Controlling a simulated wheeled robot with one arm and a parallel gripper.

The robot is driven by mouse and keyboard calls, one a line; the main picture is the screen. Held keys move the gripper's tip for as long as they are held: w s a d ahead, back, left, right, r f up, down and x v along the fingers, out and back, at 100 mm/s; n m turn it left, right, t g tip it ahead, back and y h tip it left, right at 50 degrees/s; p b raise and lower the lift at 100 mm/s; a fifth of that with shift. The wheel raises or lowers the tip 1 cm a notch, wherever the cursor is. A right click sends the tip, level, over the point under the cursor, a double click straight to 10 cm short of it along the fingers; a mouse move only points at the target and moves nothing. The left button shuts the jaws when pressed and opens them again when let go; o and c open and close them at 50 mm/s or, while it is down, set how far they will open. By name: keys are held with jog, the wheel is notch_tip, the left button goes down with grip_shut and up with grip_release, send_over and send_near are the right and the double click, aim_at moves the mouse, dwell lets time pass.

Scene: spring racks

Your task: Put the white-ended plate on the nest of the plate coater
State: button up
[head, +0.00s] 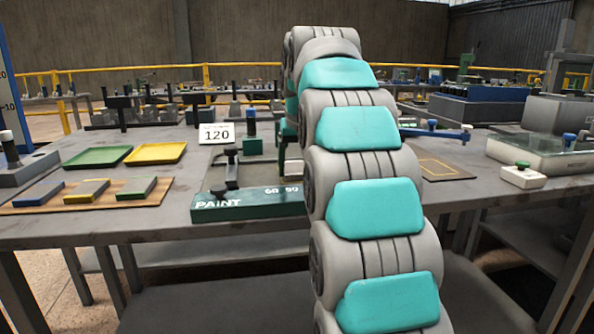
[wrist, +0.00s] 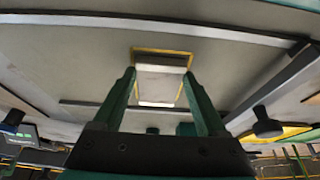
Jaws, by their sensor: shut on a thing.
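In the wrist view my gripper (wrist: 160,95) is shut on a flat grey plate with pale ends, the white-ended plate (wrist: 160,83), held between its two dark green fingers. A yellow outline (wrist: 162,52) shows around the plate's far end; I cannot tell how far below the plate it lies. In the head view my arm hides the gripper and the plate. A green-based device marked PAINT (head: 245,205) stands at the front of the bench, its right side hidden by my arm. I cannot tell whether it is the plate coater, and no nest can be clearly made out.
A yellow-outlined square (head: 440,168) and a clear-lidded box (head: 540,155) are at right.

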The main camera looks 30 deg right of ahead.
jog(key=shift+r, duration=0.1)
jog(key=o, duration=1.5)
